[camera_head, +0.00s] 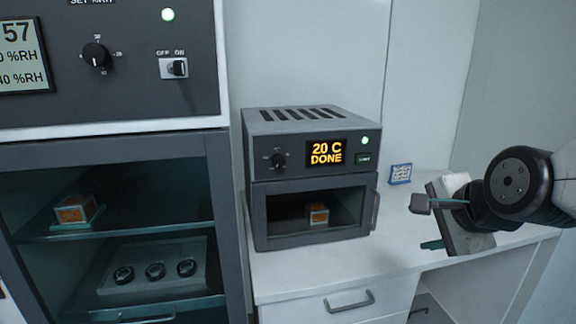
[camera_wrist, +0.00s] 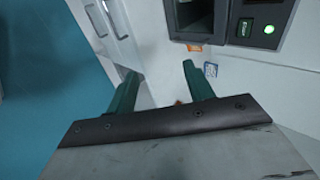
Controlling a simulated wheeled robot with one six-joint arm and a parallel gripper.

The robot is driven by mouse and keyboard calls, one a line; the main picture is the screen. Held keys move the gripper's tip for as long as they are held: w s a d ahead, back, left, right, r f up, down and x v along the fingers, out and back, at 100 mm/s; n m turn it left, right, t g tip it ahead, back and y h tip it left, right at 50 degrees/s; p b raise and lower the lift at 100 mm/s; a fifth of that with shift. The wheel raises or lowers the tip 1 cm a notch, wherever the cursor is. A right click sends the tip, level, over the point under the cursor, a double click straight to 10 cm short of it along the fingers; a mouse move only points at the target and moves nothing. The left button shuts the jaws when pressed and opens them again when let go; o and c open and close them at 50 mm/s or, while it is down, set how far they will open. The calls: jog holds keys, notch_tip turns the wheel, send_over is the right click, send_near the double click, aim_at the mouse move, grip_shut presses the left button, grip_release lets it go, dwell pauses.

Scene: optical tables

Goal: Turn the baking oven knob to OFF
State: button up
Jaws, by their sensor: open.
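The small grey baking oven (camera_head: 310,180) stands on the white bench in the middle of the head view. Its dark round knob (camera_head: 278,161) is on the front panel, left of a display (camera_head: 326,152) reading "20 C DONE". The knob's exact setting is too small to read. A green light is lit at the panel's right.
A tall cabinet (camera_head: 110,140) at left has its own knob (camera_head: 96,55), an OFF/ON switch (camera_head: 174,68) and shelves holding a box and several dark rings. A blue-and-white tag (camera_head: 400,174) stands on the bench between oven and gripper. The bench front (camera_head: 330,285) has a handled drawer.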

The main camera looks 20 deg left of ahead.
jog(key=w+a+r+m+t+y, duration=0.1)
jog(key=w+a+m+t+y, duration=0.15)
jog(key=a+m, duration=0.4)
jog(key=w+a+r+m+t+y, duration=0.1)
jog(key=w+a+m, duration=0.25)
jog(key=a, duration=0.65)
jog(key=m+t+y, duration=0.1)
jog(key=m+t, duration=0.3)
jog(key=m, duration=0.3)
send_near(279, 162)
jog(key=x, duration=0.8)
jog(key=shift+d, duration=0.1)
jog(key=c, duration=1)
